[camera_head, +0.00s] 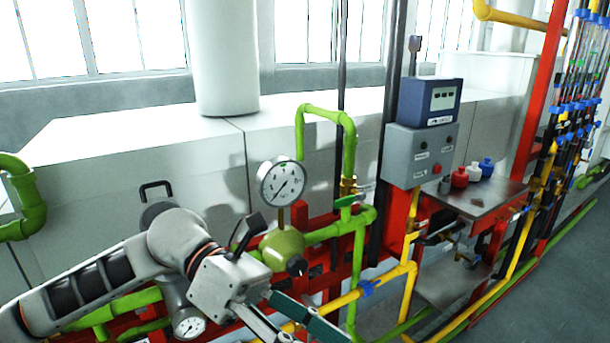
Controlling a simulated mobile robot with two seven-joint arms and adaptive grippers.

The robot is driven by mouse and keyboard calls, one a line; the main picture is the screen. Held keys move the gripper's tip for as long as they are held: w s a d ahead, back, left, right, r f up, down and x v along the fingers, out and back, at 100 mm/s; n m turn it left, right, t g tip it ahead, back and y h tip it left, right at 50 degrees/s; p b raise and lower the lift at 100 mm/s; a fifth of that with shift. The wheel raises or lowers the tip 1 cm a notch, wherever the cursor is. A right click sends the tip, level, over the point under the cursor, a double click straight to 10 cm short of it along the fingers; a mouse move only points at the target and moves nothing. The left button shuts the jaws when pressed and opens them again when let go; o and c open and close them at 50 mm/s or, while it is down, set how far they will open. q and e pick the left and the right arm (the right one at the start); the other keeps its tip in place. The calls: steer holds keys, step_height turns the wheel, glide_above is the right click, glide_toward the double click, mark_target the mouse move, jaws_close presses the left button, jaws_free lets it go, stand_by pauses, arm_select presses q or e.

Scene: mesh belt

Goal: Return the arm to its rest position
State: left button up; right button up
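My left arm (88,285) comes in from the lower left, in front of the pipes. Its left gripper (300,328) points to the lower right at the bottom edge of the picture. Its two fingers are spread apart, with nothing seen between them; their far ends are at or past the picture's edge. My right arm and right gripper are not in view.
A second gauge (189,325) sits below my arm. Green pipes (355,150), yellow pipes (385,275) and a red frame (397,215) crowd the middle. A grey control box (418,155) and a metal shelf (480,200) with red and blue bottles stand right. Floor (570,270) is clear at far right.

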arm_select(q)
steer(key=w+r+n+t+h, duration=0.1)
steer(key=w+n+t+h, duration=0.95)
steer(key=n, duration=0.75)
steer(key=w+a+f+n+t+y, duration=0.3)
steer(key=a+f+n+t+y, duration=0.15)
steer(key=f+n+t, duration=0.35)
steer(key=w+a+f+n+t+y, duration=0.3)
steer(key=f+n+t+y, duration=0.25)
steer(key=n, duration=0.45)
steer(key=s+a+f+n+y, duration=0.1)
steer(key=a+f+n+y, duration=0.25)
steer(key=f, duration=0.45)
steer(key=s+a+f+n+y, duration=0.2)
steer(key=a+f+n+y, duration=0.15)
steer(key=f, duration=0.45)
steer(key=s+a+f+n+g+y, duration=0.2)
steer(key=s+a+f+n, duration=0.1)
steer(key=s+f, duration=0.3)
steer(key=s+a+f+n+g+y, duration=0.2)
steer(key=s+f, duration=0.4)
steer(key=f, duration=0.4)
steer(key=shift+s+a+f+n+g, duration=0.4)
steer(key=shift+a+n+g, duration=0.3)
steer(key=shift+a, duration=0.55)
steer(key=shift+w, duration=0.1)
steer(key=shift+c, duration=0.3)
